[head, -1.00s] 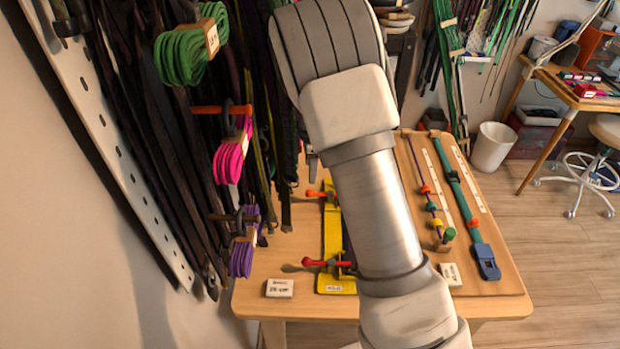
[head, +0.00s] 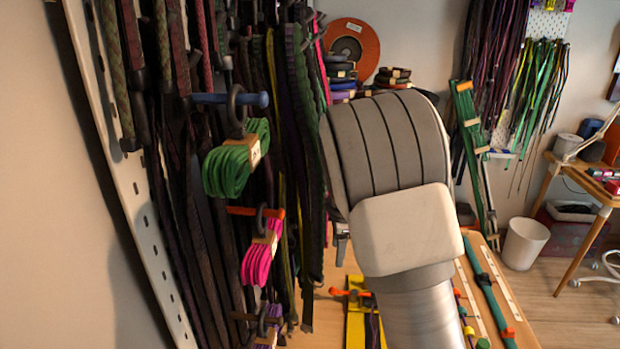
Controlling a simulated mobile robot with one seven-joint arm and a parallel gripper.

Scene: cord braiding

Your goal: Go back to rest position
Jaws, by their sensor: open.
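My arm (head: 405,215) rises from the bottom of the head view and fills the middle, with its pale rounded link over the table. The wooden table (head: 345,272) lies below and behind the arm. On it a yellow board (head: 356,322) with orange-handled clamps (head: 350,293) shows partly, left of the arm. My arm covers much of the table top.
At the left, a perforated panel (head: 128,195) holds hanging dark cords, a green bundle (head: 232,165), a pink bundle (head: 258,258) and a purple bundle (head: 268,335). They hang close to my arm's left side. A white bin (head: 525,243) stands on open floor at the right.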

